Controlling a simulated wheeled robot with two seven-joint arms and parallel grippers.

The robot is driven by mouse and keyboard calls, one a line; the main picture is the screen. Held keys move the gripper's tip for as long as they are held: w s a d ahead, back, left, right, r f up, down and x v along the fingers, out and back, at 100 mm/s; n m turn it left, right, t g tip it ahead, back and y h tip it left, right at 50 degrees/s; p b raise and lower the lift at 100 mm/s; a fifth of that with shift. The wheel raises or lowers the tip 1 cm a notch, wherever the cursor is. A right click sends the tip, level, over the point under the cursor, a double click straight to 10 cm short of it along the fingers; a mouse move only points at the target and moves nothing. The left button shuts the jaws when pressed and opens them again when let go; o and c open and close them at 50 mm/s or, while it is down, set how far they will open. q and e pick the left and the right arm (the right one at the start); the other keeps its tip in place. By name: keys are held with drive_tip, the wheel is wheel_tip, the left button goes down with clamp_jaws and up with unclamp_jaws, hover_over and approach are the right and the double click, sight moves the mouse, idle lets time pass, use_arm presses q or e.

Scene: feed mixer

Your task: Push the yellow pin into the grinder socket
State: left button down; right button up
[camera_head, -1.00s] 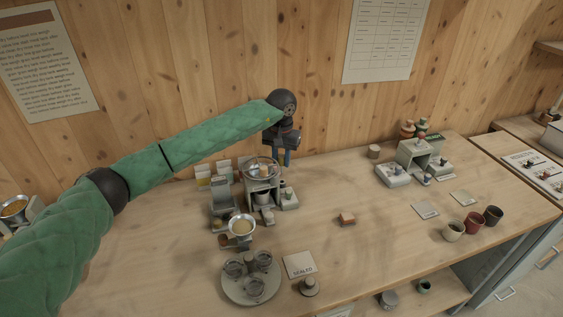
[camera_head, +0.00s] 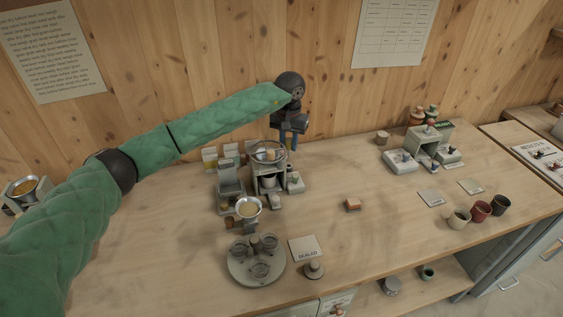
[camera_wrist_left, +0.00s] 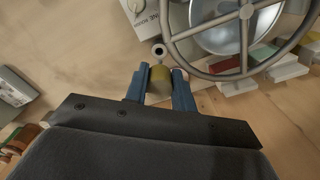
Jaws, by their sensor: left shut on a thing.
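My left gripper (camera_head: 288,146) is above the right side of the grinder (camera_head: 266,180), beside its spoked wheel (camera_head: 268,152). In the left wrist view its blue fingers (camera_wrist_left: 159,88) are shut on the yellow pin (camera_wrist_left: 160,80), a short olive-yellow cylinder. A pale ring with a dark hole (camera_wrist_left: 159,50), which looks like the socket, shows just beyond the pin. I cannot tell whether the pin touches it. The wheel also shows in the left wrist view (camera_wrist_left: 243,68), over a silver bowl (camera_wrist_left: 222,38). The pin is too small to make out in the head view. My right gripper is not in view.
A pan of yellow feed (camera_head: 248,207) stands in front of the grinder. A round tray with cups (camera_head: 240,272) and a sealed card (camera_head: 305,247) are nearer. A red-topped block (camera_head: 352,204) lies right of the grinder, with clear table around it. Another machine (camera_head: 428,140) stands farther right.

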use_arm(q)
drive_tip(key=shift+r, duration=0.1)
